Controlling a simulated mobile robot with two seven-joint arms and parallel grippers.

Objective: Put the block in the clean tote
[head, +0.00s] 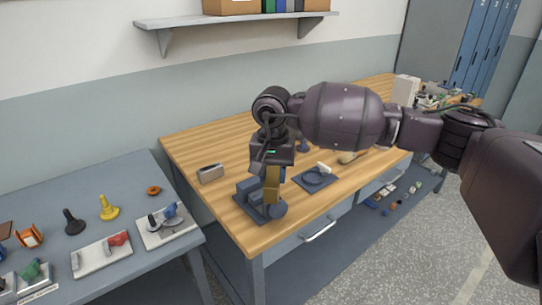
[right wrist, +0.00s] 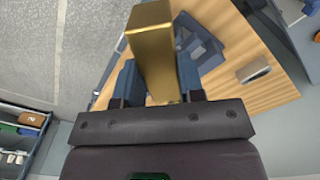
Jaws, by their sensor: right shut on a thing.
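My right gripper (head: 272,168) points down over the front left of the wooden workbench and is shut on a brass-coloured upright block (head: 271,184). In the right wrist view the block (right wrist: 155,55) sits between the two blue fingers (right wrist: 158,85) and sticks out beyond them. In the head view the block is above or in front of a dark blue fixture (head: 245,191) with raised parts; I cannot tell whether they touch. I cannot make out a clean tote in either view. My left gripper is out of view.
A small silver box (head: 211,174) stands left of the fixture on the workbench (head: 205,146). A dark square plate (head: 316,179) with a ring lies to the right. A grey table (head: 128,188) at left holds several coloured parts. A wall shelf (head: 235,19) hangs above.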

